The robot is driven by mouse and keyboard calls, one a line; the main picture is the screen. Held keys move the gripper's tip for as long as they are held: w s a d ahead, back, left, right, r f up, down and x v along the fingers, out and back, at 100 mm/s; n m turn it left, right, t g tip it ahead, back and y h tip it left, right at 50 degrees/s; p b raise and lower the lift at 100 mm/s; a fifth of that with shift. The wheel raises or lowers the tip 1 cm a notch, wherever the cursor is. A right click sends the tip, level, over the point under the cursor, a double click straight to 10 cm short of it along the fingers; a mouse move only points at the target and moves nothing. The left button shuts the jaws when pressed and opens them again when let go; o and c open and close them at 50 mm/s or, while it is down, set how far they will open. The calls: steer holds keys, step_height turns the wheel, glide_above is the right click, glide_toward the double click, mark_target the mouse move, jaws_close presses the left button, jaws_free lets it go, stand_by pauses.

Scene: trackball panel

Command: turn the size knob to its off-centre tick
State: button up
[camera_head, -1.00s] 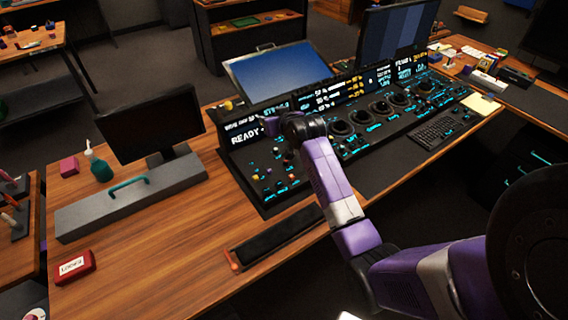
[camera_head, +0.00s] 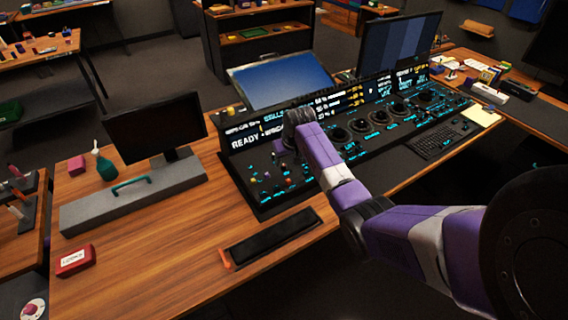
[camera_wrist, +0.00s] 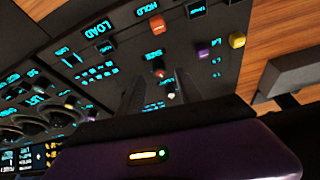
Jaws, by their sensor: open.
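The control panel (camera_head: 262,195) is dark, with cyan labels, small coloured knobs and buttons, and a row of large round trackballs. My gripper shows in the wrist view (camera_wrist: 165,92) as two dark fingers, apart and empty, over the panel's small controls. A small red knob (camera_wrist: 157,68) and a pale-tipped control (camera_wrist: 171,92) lie between or near the fingers. In the head view my wrist covers part of the panel's left half, and the fingertips are hidden.
A lit display strip (camera_head: 330,107) runs along the panel's back. A purple button (camera_wrist: 203,54) and a yellow button (camera_wrist: 237,40) sit near the panel's edge. A dark monitor (camera_head: 155,125) stands left, and a red box (camera_head: 75,260) lies on the wooden desk.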

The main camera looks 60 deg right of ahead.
mark_target(283, 164)
steer(key=shift+x, duration=1.7)
jaws_close()
